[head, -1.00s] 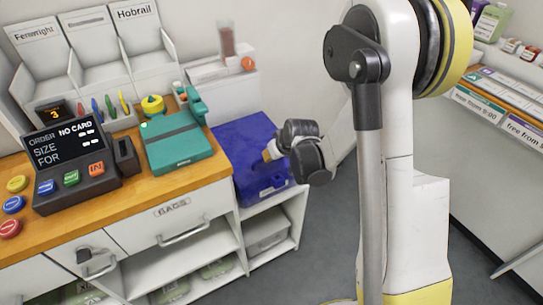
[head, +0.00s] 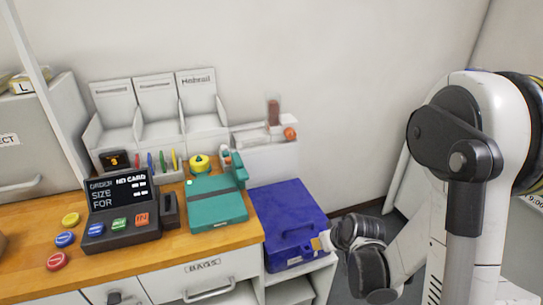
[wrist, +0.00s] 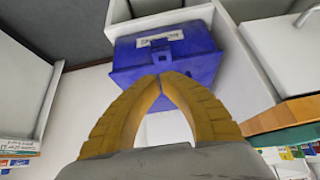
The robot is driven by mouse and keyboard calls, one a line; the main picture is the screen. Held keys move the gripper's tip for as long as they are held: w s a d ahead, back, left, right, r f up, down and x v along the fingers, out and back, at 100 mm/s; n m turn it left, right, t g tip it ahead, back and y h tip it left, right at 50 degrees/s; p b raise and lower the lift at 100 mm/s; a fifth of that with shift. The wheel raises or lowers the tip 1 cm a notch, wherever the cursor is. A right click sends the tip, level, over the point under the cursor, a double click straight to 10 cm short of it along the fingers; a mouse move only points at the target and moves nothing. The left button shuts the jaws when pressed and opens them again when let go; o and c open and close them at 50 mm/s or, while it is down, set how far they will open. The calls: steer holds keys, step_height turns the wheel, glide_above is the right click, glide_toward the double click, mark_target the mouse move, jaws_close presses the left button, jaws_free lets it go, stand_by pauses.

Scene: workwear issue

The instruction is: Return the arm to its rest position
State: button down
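My gripper (wrist: 160,80) shows in the wrist view with its two ribbed yellow fingers meeting at the tips. It is shut, with nothing seen between the fingers. In the head view, my gripper (head: 321,242) is partly hidden behind the dark wrist parts, close to the front right corner of a blue box (head: 286,208). The blue box (wrist: 190,62) with a white label lies beyond the fingertips in the wrist view. I cannot tell if they touch. My arm is bent at the right of the head view.
A wooden counter (head: 30,262) holds an order terminal (head: 122,222), coloured buttons and a teal device (head: 216,203). White shelving (head: 335,268) stands under the blue box. White walls are behind. Some grey floor shows right of the box.

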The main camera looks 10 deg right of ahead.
steer(key=s+a+r+m, duration=0.15)
steer(key=s+r, duration=0.35)
steer(key=r, duration=0.8)
steer(key=s+a+r, duration=0.1)
steer(key=s+r, duration=0.2)
steer(key=s, duration=0.3)
steer(key=s+a+r+h, duration=0.1)
steer(key=s+r, duration=0.3)
steer(key=s, duration=0.2)
steer(key=shift+m+t, duration=0.3)
steer(key=shift+m, duration=0.05)
